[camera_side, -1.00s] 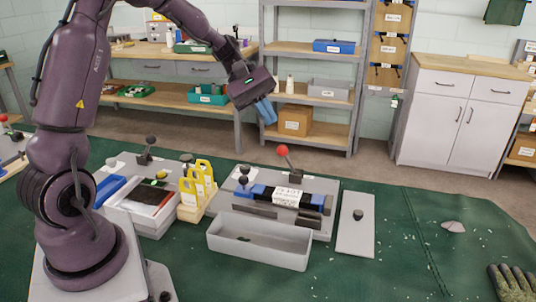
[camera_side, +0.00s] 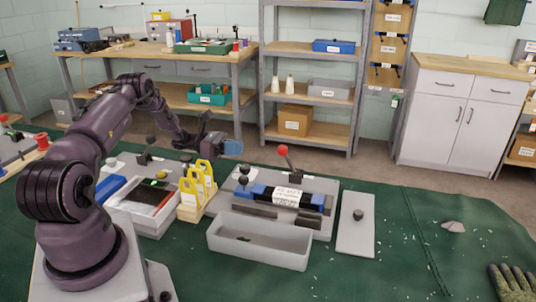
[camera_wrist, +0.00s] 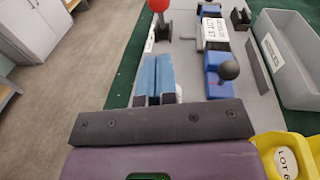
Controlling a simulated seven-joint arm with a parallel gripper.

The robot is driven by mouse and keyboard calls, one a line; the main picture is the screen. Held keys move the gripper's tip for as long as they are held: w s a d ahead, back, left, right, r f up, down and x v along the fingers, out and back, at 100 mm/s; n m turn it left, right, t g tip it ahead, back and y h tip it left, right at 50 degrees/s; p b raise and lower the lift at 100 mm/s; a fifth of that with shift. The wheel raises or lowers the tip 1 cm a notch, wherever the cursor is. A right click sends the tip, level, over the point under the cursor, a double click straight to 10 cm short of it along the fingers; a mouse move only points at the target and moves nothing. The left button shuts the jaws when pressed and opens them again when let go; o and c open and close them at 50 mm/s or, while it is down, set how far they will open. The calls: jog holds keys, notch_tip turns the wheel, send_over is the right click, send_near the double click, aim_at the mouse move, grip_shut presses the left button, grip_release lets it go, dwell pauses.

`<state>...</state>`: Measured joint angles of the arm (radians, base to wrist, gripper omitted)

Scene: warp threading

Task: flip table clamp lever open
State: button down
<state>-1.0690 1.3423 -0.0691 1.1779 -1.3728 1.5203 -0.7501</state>
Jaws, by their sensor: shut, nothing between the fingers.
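A lever with a red ball knob (camera_side: 283,151) stands up at the back of the grey fixture plate (camera_side: 325,190). The red knob also shows at the top of the wrist view (camera_wrist: 158,5), with its rod leaning below it. My gripper (camera_side: 233,148) is shut and empty, held above and to the left of the red-knobbed lever in the side view. In the wrist view the blue fingers (camera_wrist: 155,72) lie together and point toward the lever, apart from it. A dark ball knob (camera_wrist: 228,68) stands to the right of the fingers; it also shows in the side view (camera_side: 244,170).
A labelled white block (camera_side: 287,194) sits among blue and black parts on the plate. A grey open bin (camera_side: 258,241) stands in front. Yellow-handled tools (camera_side: 205,175) stand left of the plate. The green table (camera_side: 410,230) is mostly clear at right.

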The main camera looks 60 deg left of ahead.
dwell(0.3)
send_near(285, 148)
jog(key=w+f, duration=0.1)
jog(key=w+d+f, duration=0.1)
jog(key=w, duration=0.1)
jog(key=w+d+f, duration=0.1)
jog(key=shift+w+d+f, duration=0.2)
jog(key=shift+f, duration=0.1)
jog(key=shift+r, duration=0.1)
jog(key=shift+w+d+r+g+y, duration=0.45)
jog(key=shift+d+r+g+y, duration=0.05)
jog(key=shift+r+g, duration=0.2)
jog(key=w+d+r+g+y, duration=0.2)
jog(key=g+y, duration=0.1)
jog(key=shift+w+d+r+m, duration=0.1)
jog(key=shift+w+d+m, duration=0.2)
jog(key=shift+m, duration=0.1)
jog(key=w+d+g+y, duration=0.2)
jog(key=shift+r+g, duration=0.25)
jog(key=shift+g, duration=0.15)
jog(key=shift+w+d, duration=0.85)
jog(key=shift+w, duration=0.05)
